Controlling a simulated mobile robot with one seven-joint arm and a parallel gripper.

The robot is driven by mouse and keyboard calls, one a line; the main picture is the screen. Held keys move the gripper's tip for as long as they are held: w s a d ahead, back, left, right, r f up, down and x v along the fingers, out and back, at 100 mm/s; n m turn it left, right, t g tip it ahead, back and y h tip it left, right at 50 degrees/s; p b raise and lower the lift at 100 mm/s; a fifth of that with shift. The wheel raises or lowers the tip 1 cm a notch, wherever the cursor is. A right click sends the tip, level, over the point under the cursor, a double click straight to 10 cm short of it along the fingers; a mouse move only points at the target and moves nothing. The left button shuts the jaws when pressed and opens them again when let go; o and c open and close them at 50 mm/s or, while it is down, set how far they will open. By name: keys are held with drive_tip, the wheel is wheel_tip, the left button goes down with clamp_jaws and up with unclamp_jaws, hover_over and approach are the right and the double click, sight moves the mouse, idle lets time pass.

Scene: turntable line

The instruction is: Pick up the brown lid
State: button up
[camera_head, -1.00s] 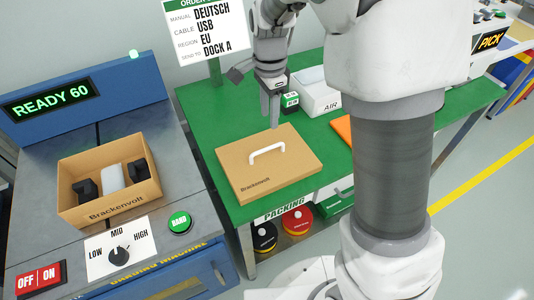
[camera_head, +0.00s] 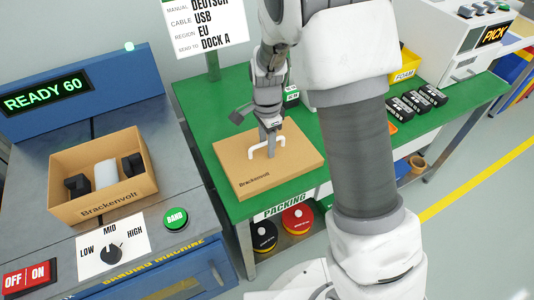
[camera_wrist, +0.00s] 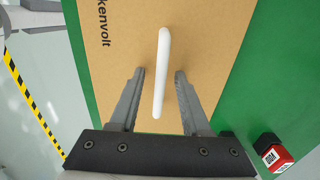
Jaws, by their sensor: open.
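The brown lid (camera_head: 290,172), marked Brackenvolt, lies flat on the green packing table with a white handle (camera_head: 256,152) on top. In the wrist view the lid (camera_wrist: 215,50) fills the middle, and its white handle (camera_wrist: 161,75) runs between the fingers. My gripper (camera_head: 270,150) is at the handle, pointing down. In the wrist view my gripper (camera_wrist: 160,73) is open, one finger on each side of the handle, with a visible gap on both sides. I cannot tell the exact height of the fingertips over the lid.
An open Brackenvolt box (camera_head: 145,185) with dark parts and a white item stands on the grey machine at left. Black items (camera_head: 415,102) and a yellow foam bin (camera_head: 402,72) are at the table's right.

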clamp_jaws()
idle(0.6)
